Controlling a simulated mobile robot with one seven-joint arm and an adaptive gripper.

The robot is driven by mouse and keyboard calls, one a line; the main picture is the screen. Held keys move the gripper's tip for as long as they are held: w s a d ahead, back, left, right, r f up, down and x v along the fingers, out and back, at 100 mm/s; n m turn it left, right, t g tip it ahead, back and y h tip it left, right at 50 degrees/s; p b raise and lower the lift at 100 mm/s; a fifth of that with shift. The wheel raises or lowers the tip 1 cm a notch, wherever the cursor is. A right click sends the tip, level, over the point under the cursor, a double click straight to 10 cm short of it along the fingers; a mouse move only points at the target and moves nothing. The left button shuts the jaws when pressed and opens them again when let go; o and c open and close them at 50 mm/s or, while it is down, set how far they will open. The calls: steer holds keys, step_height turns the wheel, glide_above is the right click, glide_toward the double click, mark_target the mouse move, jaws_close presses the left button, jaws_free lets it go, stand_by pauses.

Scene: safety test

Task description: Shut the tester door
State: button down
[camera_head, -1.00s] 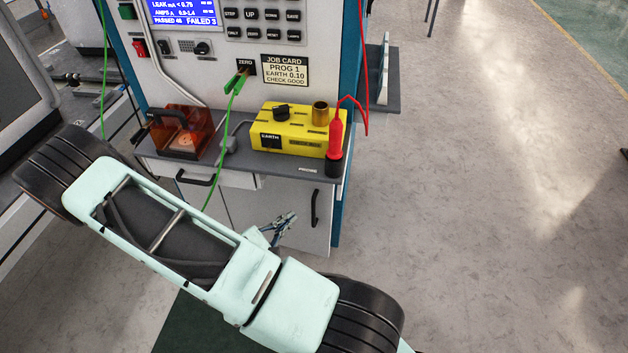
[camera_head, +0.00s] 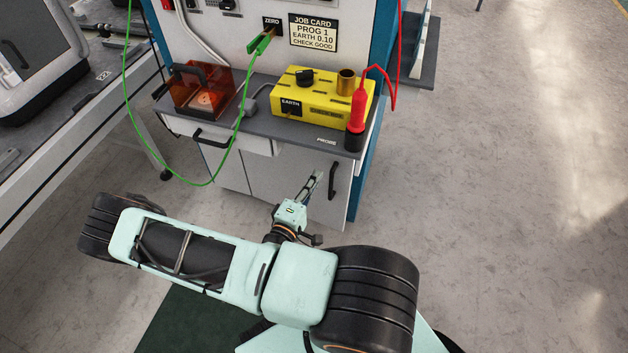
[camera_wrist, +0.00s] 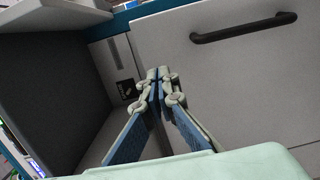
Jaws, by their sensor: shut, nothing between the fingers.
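The tester bench has a grey cabinet door (camera_head: 326,186) with a dark upright handle (camera_head: 333,181), below the worktop at the right. The door also fills the upper right of the wrist view (camera_wrist: 225,75). I cannot tell from the head view whether it is fully closed. My gripper (camera_head: 313,181) is shut and empty, appearing in front of this door, left of its handle. Its fingertips meet in the wrist view (camera_wrist: 158,78); contact with the door cannot be told. An amber clear cover (camera_head: 203,92) with a dark handle stands on the worktop at the left.
A yellow earth box (camera_head: 322,98) and a red probe (camera_head: 357,108) in a black holder stand on the worktop (camera_head: 285,128). A green lead (camera_head: 127,90) hangs in a loop at the left. A drawer front with handle (camera_head: 210,138) appears to stand out. Floor at right is clear.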

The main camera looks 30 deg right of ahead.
steer(key=b+x, duration=0.1)
steer(key=x, duration=0.8)
steer(key=shift+w+d+f+b, duration=0.1)
steer(key=shift+w+d+b, duration=0.1)
steer(key=shift+d+b, duration=0.15)
steer(key=shift+w, duration=0.1)
steer(key=shift+d, duration=0.1)
steer(key=p+x, duration=0.3)
steer(key=x, duration=0.1)
steer(key=shift+w+d, duration=0.15)
steer(key=shift+d, duration=0.25)
steer(key=shift+w+d+r, duration=0.1)
steer(key=shift+w+r, duration=0.05)
steer(key=shift+r, duration=0.15)
